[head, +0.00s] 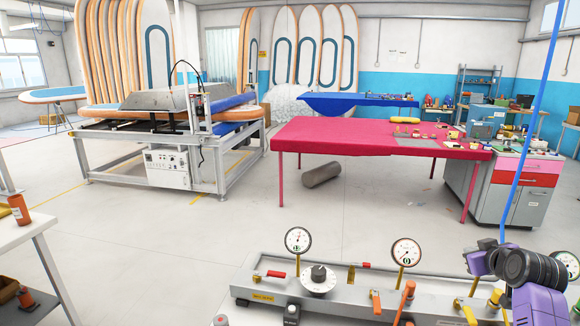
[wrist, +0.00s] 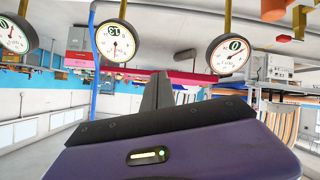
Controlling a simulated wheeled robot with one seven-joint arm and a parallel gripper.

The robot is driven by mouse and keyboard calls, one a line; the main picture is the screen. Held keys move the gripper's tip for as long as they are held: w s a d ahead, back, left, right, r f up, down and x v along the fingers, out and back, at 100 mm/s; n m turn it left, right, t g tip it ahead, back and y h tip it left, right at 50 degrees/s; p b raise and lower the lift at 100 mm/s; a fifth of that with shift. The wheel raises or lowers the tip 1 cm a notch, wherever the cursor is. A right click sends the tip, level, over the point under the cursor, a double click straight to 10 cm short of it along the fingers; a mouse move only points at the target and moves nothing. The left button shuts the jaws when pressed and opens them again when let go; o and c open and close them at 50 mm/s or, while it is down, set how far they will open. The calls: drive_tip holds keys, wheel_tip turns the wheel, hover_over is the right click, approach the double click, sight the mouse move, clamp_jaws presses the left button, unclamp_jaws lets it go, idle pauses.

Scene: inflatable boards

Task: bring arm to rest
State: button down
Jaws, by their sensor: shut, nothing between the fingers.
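My gripper (wrist: 158,85) shows in the wrist view as dark fingers closed together beyond a purple body, with nothing between them. In the head view, purple and black parts of my arm are at the lower right, over the right end of a gauge panel (head: 335,290). I cannot make out the fingertips there. The wrist view is upside down and shows several dial gauges, including one near the middle (wrist: 115,41) and one right of the fingers (wrist: 229,54). The fingers appear clear of the gauges.
A red-covered table (head: 340,137) stands beyond, with a grey roller (head: 322,175) on the floor. A white bench (head: 22,232) is at left. Open floor lies between.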

drive_tip(key=s+a+f+m+t+h, duration=0.1)
drive_tip(key=s+a+f+t, duration=0.25)
drive_tip(key=s+a, duration=0.65)
drive_tip(key=s+a+f+m+t, duration=0.2)
drive_tip(key=s+a+f, duration=0.2)
drive_tip(key=s+a, duration=0.6)
drive_tip(key=s+a+n+y, duration=0.1)
drive_tip(key=s+a, duration=0.3)
drive_tip(key=s, duration=0.7)
drive_tip(key=s+a+r+g+y, duration=0.1)
drive_tip(key=s+a, duration=0.3)
drive_tip(key=s, duration=0.8)
drive_tip(key=s+a+r+n+g+y, duration=0.1)
drive_tip(key=s+a, duration=0.3)
drive_tip(key=s, duration=0.8)
drive_tip(key=shift+a+n+y, duration=0.3)
drive_tip(key=shift+a+y, duration=0.05)
drive_tip(key=shift+y, duration=0.45)
drive_tip(key=shift+s, duration=0.1)
